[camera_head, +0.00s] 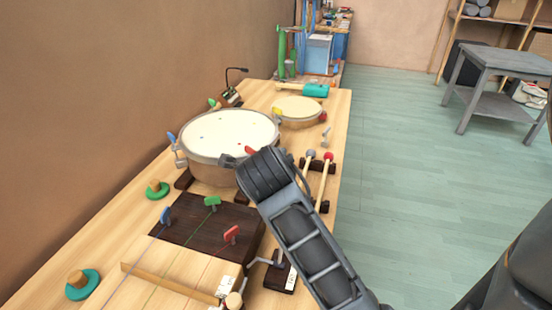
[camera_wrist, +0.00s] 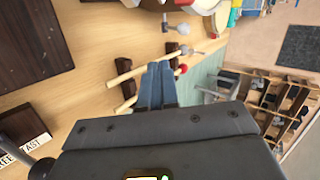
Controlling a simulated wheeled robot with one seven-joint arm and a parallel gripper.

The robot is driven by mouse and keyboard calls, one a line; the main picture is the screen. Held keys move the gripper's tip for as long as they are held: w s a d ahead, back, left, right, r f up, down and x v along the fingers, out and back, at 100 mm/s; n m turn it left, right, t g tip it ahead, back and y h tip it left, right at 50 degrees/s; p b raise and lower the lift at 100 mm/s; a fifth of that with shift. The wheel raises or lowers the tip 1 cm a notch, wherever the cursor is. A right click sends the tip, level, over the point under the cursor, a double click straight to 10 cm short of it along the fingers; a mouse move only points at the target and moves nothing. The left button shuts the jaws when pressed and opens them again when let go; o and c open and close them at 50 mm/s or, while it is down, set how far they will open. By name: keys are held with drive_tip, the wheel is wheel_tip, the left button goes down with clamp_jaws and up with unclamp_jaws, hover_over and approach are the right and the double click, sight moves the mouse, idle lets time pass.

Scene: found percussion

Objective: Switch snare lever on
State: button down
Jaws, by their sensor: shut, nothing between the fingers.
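The large pale-topped drum (camera_head: 225,135) stands on the long wooden bench, with coloured wing bolts around its rim. In the wrist view, a grey metal lever-like fitting (camera_wrist: 178,26) sticks out beside the drum's edge (camera_wrist: 150,3); I cannot tell for sure that it is the snare lever or how it is set. In the head view that side of the drum is hidden by my arm. My gripper (camera_wrist: 160,68) is shut and empty, its blue fingers together above the two mallets. It is apart from the fitting. In the head view its fingertips are hidden behind my wrist.
Mallets with a grey head (camera_head: 310,154) and a red head (camera_head: 328,156) lie on dark rests. A small drum (camera_head: 298,110) stands beyond. A dark board with coloured pegs (camera_head: 205,225) and a crank with labelled base (camera_head: 283,278) are nearer. Open floor (camera_head: 420,180) lies right.

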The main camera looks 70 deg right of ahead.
drive_tip(key=p+x, duration=0.1)
drive_tip(key=x, duration=0.9)
drive_tip(key=shift+d, duration=0.15)
drive_tip(key=shift+w+d+r+p, duration=0.1)
drive_tip(key=shift+w+d+p, duration=0.1)
drive_tip(key=shift+d, duration=0.4)
drive_tip(key=shift+w+d+r+p, duration=0.1)
drive_tip(key=shift+w+d, duration=0.05)
drive_tip(key=shift+d, duration=0.4)
drive_tip(key=shift+w+d+r+p, duration=0.1)
drive_tip(key=shift+w+d+r, duration=0.1)
drive_tip(key=shift+d, duration=0.4)
drive_tip(key=shift+y, duration=0.7)
drive_tip(key=shift+w+d+r+p, duration=0.1)
drive_tip(key=shift+d+r+p, duration=0.25)
drive_tip(key=shift+d, duration=0.45)
drive_tip(key=shift+w+d+r+p, duration=0.1)
drive_tip(key=shift+d+r+p, duration=0.3)
drive_tip(key=shift+d, duration=0.45)
drive_tip(key=shift+w+d+r+p, duration=0.1)
drive_tip(key=shift+d+r+p, duration=0.25)
drive_tip(key=shift+d, duration=0.45)
drive_tip(key=shift+d+r, duration=0.1)
drive_tip(key=shift+d, duration=0.85)
